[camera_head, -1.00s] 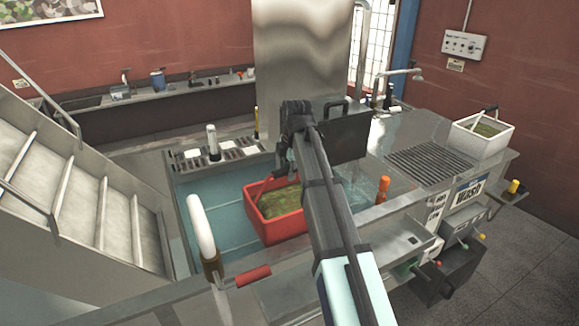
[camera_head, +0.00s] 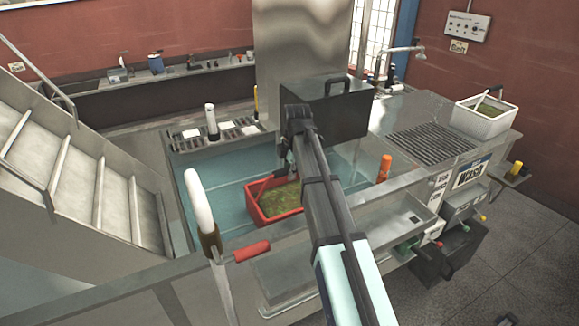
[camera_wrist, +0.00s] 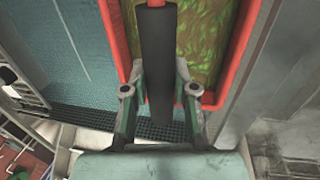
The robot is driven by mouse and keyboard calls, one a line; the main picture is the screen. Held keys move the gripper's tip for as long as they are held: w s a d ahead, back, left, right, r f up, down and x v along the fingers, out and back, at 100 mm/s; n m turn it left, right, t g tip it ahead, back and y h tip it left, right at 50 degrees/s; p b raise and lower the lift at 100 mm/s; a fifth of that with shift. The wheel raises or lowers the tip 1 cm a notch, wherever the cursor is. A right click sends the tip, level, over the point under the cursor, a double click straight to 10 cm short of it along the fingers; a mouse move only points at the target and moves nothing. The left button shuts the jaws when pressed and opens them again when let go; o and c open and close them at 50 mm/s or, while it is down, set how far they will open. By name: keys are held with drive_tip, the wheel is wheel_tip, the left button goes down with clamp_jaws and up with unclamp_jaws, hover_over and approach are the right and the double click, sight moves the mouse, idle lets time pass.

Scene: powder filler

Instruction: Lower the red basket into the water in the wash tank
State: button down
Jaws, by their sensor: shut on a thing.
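The red basket (camera_head: 281,204), holding green leafy contents, is in the wash tank (camera_head: 222,190) and looks low, at about the water's level. Whether its base is under water cannot be seen. My gripper (camera_wrist: 157,98) is shut on the basket's dark handle (camera_wrist: 157,60) in the wrist view, with a finger on each side. In the head view my arm hides most of the gripper and the basket's right side. In the wrist view the basket's red rim (camera_wrist: 232,55) lies below the handle, with blue-green water (camera_wrist: 70,50) to the left.
A dark box (camera_head: 340,103) stands behind my arm.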

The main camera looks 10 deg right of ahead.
drive_tip(key=shift+f+b, duration=2.55)
drive_tip(key=shift+f, duration=4.2)
drive_tip(key=c, duration=0.8)
unclamp_jaws()
drive_tip(key=shift+c, duration=0.2)
wheel_tip(320, 180, up, 12)
drive_tip(key=s, duration=0.2)
drive_tip(key=shift+s+d, duration=0.15)
drive_tip(key=shift+d, duration=0.15)
